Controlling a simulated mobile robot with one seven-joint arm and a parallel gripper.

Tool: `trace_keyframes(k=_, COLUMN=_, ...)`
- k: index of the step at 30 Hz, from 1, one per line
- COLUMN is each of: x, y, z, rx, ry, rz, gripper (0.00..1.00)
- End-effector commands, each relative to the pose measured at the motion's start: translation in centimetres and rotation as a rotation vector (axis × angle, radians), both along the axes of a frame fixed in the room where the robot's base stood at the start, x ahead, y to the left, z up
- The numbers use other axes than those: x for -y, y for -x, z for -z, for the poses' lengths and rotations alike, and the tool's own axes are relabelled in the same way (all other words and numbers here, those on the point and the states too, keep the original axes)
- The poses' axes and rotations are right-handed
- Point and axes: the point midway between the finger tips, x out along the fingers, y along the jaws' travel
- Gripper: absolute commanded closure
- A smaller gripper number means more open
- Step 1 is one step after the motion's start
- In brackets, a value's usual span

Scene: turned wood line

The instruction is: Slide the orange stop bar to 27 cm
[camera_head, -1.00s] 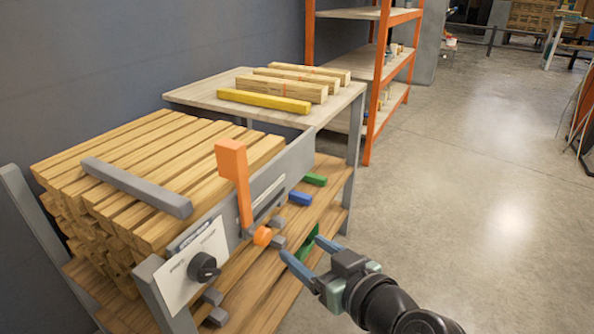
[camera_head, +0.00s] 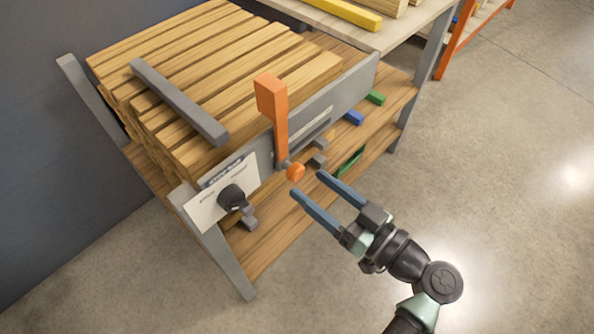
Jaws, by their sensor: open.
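The orange stop bar (camera_head: 280,116) stands upright at the front of the grey rail (camera_head: 345,94), with a block-shaped top. An orange round knob (camera_head: 296,172) sticks out at its lower end. A slot with a pale strip (camera_head: 313,125) runs along the rail to the right of the bar; its marks are too small to read. My gripper (camera_head: 308,184) is open and empty. Its two blue fingers point toward the knob, with the tips close to it on its near side. I cannot tell whether a fingertip touches the knob.
A stack of wooden strips (camera_head: 215,55) lies behind the rail under a grey bar (camera_head: 178,102). A white panel with a black dial (camera_head: 231,197) is at the left front. Blue (camera_head: 354,118) and green (camera_head: 376,98) blocks lie right of the slot. Floor at right is clear.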

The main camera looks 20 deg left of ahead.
Motion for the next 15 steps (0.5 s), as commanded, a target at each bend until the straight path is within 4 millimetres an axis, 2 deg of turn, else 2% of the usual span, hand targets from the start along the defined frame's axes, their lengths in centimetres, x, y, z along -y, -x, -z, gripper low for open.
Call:
trace_keyframes(k=1, x=-1.1, y=-0.3, z=0.2, rx=0.001, ry=0.001, rz=-0.004, gripper=0.29)
trace_keyframes(k=6, x=-3.5, y=-1.2, z=0.1, rx=0.001, ry=0.001, rz=-0.003, gripper=0.29)
trace_keyframes(k=15, x=-4.8, y=-1.8, z=0.0, rx=0.000, ry=0.001, rz=0.001, gripper=0.29)
